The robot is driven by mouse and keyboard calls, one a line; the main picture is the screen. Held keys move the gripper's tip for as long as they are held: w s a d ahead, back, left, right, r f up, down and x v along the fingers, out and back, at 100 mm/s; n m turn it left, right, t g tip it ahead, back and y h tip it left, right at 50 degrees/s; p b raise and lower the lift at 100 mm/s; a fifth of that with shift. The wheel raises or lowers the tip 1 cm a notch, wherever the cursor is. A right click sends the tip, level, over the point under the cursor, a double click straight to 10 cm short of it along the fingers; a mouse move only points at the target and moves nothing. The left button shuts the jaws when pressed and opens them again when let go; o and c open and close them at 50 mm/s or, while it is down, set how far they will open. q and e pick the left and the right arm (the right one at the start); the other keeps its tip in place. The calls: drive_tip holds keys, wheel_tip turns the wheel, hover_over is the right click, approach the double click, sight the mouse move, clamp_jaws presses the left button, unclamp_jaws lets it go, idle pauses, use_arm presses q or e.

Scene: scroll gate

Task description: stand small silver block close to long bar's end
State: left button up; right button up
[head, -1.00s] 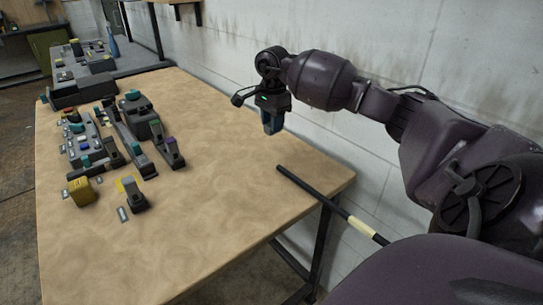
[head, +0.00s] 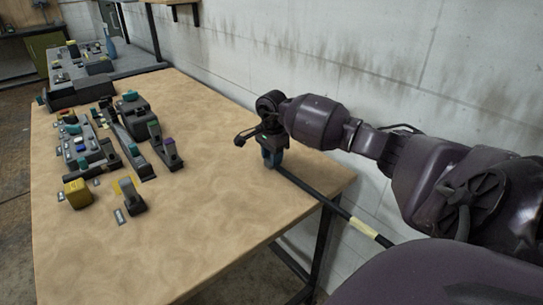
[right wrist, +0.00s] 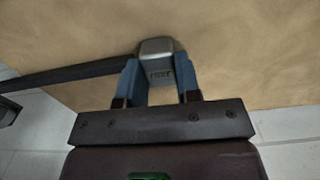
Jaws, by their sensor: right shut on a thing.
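The small silver block (right wrist: 157,62), a grey piece with dark lettering on its face, sits between the two blue fingers of my right gripper (right wrist: 159,85) in the right wrist view. The gripper is shut on it. In the head view my right gripper (head: 271,160) is low over the table at the end of the long black bar (head: 320,198). The bar (right wrist: 70,75) also shows in the right wrist view, its end right beside the left finger; I cannot tell whether they touch, or whether the block rests on the table. My left gripper is out of view.
The wooden table (head: 200,220) is bare around the gripper. Several dark control boxes and levers (head: 100,150) and a yellow block (head: 78,193) stand at its left. A pale wall (head: 400,60) runs close behind my right arm. The bar extends past the table's right edge.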

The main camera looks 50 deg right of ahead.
drive_tip(key=shift+r, duration=0.1)
drive_tip(key=o, duration=1)
drive_tip(key=shift+c, duration=0.2)
drive_tip(key=shift+r, duration=0.2)
wheel_tip(320, 180, up, 12)
drive_tip(key=shift+f+p, duration=0.2)
drive_tip(key=shift+p, duration=0.15)
